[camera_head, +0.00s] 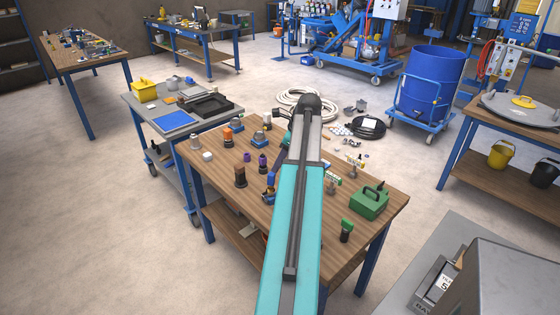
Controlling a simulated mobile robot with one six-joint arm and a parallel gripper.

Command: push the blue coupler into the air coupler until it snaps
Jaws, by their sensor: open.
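My teal arm (290,235) reaches over the wooden workbench (384,222) and covers its middle. My gripper is hidden behind the arm. A small dark teal piece (285,141) shows at the arm's left edge, too small to identify. An upright blue part (270,186) stands close to the arm's left side; it may be the blue coupler, but I cannot tell for sure. A lower blue-topped piece (259,138) sits farther back on the bench. I cannot make out which fitting is the air coupler, nor whether any two parts touch.
Several small upright fittings stand left of my arm, including an orange one (227,140) and a brown one (240,178). A grey cart (150,105) adjoins the bench's left end.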

